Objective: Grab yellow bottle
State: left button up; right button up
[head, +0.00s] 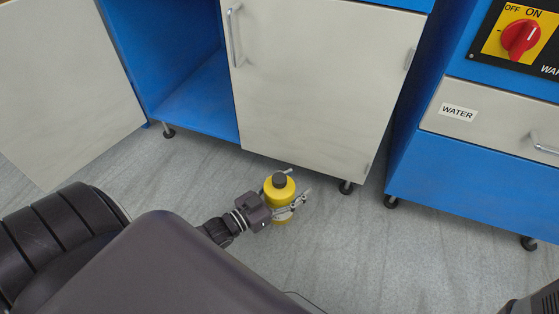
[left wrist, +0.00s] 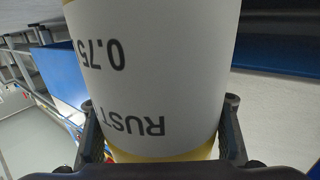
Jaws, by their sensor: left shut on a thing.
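The yellow bottle (head: 279,186) has a dark cap and stands roughly upright in the head view, in front of the cabinets. My left gripper (head: 283,205) reaches in from the left and is shut around the bottle's body. In the left wrist view the bottle (left wrist: 150,70) fills the middle, with a white label reading "RUST" and "0.75" upside down. The fingers of my left gripper (left wrist: 160,135) lie on both sides of it. My right gripper is not clearly in view.
A blue cabinet with a pale door (head: 315,80) stands behind the bottle, with an open compartment (head: 195,100) to its left. A blue unit marked "WATER" (head: 458,113) with a red switch (head: 519,37) stands at right. Grey floor (head: 350,250) is clear between.

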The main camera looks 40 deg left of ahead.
pick_arm(q)
grip_shut()
jog(key=shift+r, duration=0.1)
dwell(0.3)
